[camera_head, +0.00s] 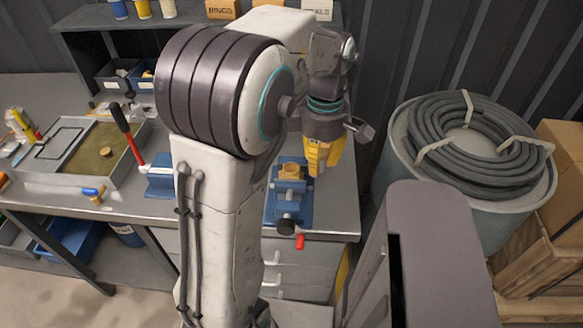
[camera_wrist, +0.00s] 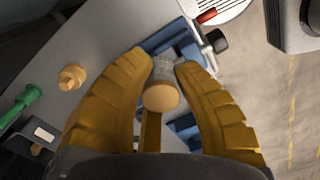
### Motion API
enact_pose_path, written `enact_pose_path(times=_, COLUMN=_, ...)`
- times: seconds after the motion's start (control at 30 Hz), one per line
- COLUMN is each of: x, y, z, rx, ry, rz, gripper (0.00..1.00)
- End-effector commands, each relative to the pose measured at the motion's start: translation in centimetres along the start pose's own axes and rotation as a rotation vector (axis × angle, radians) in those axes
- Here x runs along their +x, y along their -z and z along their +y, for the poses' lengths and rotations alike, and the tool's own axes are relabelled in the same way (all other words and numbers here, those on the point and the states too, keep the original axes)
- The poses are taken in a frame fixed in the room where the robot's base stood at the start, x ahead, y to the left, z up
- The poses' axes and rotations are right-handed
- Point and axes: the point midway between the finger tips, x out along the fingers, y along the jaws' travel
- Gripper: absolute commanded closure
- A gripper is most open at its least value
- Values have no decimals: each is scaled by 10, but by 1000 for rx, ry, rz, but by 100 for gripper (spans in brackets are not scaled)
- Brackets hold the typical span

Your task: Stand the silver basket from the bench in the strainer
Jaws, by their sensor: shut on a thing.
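My gripper (camera_head: 318,168) points down over the right end of the bench. In the wrist view its yellow fingers (camera_wrist: 163,68) are closed around a small silver-grey cylinder with a tan round end (camera_wrist: 161,97), which appears to be the silver basket. In the head view the basket cannot be made out behind the fingers. A blue fixture (camera_head: 289,207) with a brass round part, a dark knob and a red-tipped handle stands just left of my gripper. It also shows beneath the fingers in the wrist view (camera_wrist: 190,130). I cannot tell for sure whether it is the strainer.
A shallow tray (camera_head: 70,180) and a blue block with a red-handled lever (camera_head: 128,137) are on the bench at left. A brass fitting (camera_wrist: 72,77) and green-handled tool (camera_wrist: 22,103) lie on the bench. A drum with coiled hose (camera_head: 470,145) stands at right.

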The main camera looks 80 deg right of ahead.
Motion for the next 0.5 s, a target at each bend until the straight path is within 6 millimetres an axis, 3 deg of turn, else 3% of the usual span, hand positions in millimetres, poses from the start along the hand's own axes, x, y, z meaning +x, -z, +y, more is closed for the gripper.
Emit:
enact_pose_path(times=0.3, x=36, y=54, z=32, rx=-4, ry=4, rz=-3, gripper=100)
enact_pose_path(times=0.5, x=46, y=73, z=44, rx=0, ry=3, rz=-3, gripper=100)
